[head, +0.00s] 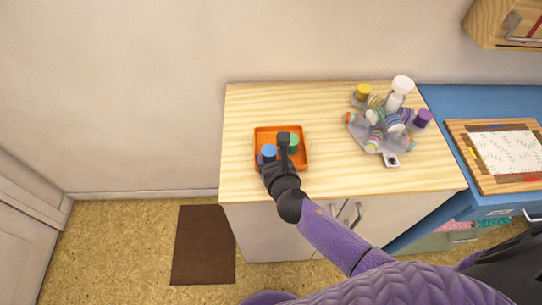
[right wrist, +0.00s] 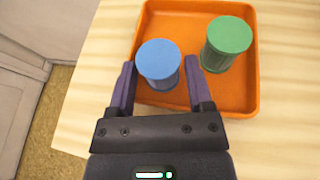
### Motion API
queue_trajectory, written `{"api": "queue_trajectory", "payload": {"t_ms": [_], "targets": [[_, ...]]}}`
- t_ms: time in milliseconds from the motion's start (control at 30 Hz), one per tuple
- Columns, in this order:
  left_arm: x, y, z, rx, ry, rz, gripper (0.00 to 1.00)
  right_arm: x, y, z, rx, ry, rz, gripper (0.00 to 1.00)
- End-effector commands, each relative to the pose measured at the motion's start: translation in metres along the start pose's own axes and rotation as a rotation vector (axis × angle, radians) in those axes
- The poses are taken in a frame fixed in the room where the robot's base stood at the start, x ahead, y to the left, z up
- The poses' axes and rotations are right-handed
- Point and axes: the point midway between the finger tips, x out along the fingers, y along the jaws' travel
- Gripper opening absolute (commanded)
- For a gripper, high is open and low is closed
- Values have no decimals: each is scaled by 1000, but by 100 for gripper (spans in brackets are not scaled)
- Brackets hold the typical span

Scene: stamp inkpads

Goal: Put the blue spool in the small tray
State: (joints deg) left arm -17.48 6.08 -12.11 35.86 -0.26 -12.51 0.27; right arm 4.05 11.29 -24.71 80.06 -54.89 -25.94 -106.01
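The blue spool (right wrist: 158,62) stands upright inside the small orange tray (right wrist: 252,92), near its left side in the right wrist view. In the head view the blue spool (head: 269,150) also shows in the tray (head: 304,160). My right gripper (right wrist: 159,72) is over the tray with one finger on each side of the blue spool. Narrow gaps show between the fingers and the spool, so the gripper looks open around it. The spool's lower part is partly hidden. My left gripper is not in view.
A green spool (right wrist: 228,42) stands in the tray, right of the blue one. On the wooden cabinet top (head: 240,115), a grey holder (head: 391,159) with several colourful items and a white bottle (head: 402,86) stands to the right. The cabinet top between them is clear.

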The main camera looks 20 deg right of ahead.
Motion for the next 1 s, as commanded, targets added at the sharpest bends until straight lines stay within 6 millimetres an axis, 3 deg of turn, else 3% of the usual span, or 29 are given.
{"api": "queue_trajectory", "payload": {"t_ms": [33, 100, 400, 567, 800, 1000], "targets": [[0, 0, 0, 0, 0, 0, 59, 0, 0, 0, 0, 0, 0, 78], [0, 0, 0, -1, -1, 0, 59, 0, 0, 0, 0, 0, 0, 88], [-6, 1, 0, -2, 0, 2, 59, -4, 0, 6, -1, -1, 1, 88], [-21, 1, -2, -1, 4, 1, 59, -36, 0, 7, -2, 1, 1, 88], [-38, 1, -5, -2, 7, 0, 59, -98, 0, 6, -1, 1, 0, 88], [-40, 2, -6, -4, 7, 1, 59, -121, 0, 4, -1, 0, 0, 88]]}}
